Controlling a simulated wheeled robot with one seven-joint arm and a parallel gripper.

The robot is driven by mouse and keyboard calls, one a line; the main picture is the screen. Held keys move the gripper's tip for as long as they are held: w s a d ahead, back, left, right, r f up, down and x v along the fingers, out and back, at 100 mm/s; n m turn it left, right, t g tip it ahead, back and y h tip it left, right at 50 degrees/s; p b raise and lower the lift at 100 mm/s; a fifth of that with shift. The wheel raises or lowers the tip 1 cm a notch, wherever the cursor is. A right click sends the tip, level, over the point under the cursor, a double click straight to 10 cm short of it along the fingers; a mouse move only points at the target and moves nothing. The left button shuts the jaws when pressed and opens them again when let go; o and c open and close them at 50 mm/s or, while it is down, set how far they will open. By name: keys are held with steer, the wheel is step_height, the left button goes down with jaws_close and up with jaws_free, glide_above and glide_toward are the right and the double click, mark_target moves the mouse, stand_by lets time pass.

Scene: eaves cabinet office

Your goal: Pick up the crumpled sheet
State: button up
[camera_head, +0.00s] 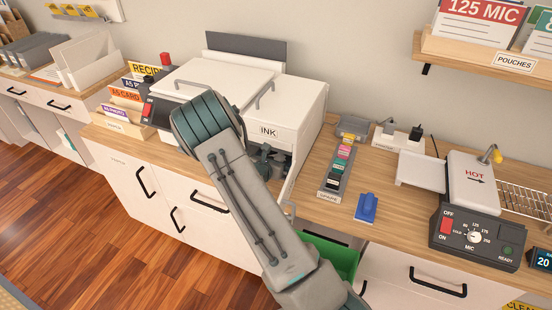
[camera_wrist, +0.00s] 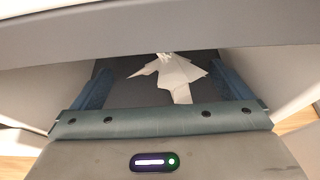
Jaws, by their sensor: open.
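The crumpled sheet (camera_wrist: 182,73) is white, with pointed folds, and shows in the wrist view on a dark surface inside a recess. My gripper (camera_wrist: 161,71) is open, with one blue finger on each side of the sheet. The sheet lies between the fingers and a little beyond them; I cannot tell whether either touches it. A grey edge crosses above and hides the sheet's far end. In the head view my arm reaches to the open front of the white printer (camera_head: 306,104), below its INK label. The sheet is hidden there, and my gripper is mostly hidden.
Pale printer walls stand close on both sides of my gripper. Right of the printer are a strip of coloured ink blocks (camera_head: 339,165), a blue object (camera_head: 366,207) and a laminator marked HOT (camera_head: 474,235). A green bin (camera_head: 335,256) sits below the counter. Card files (camera_head: 128,97) stand left.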

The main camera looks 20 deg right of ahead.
steer(key=shift+c, duration=0.4)
steer(key=c, duration=1)
steer(key=shift+o, duration=0.2)
steer(key=shift+r, duration=0.15)
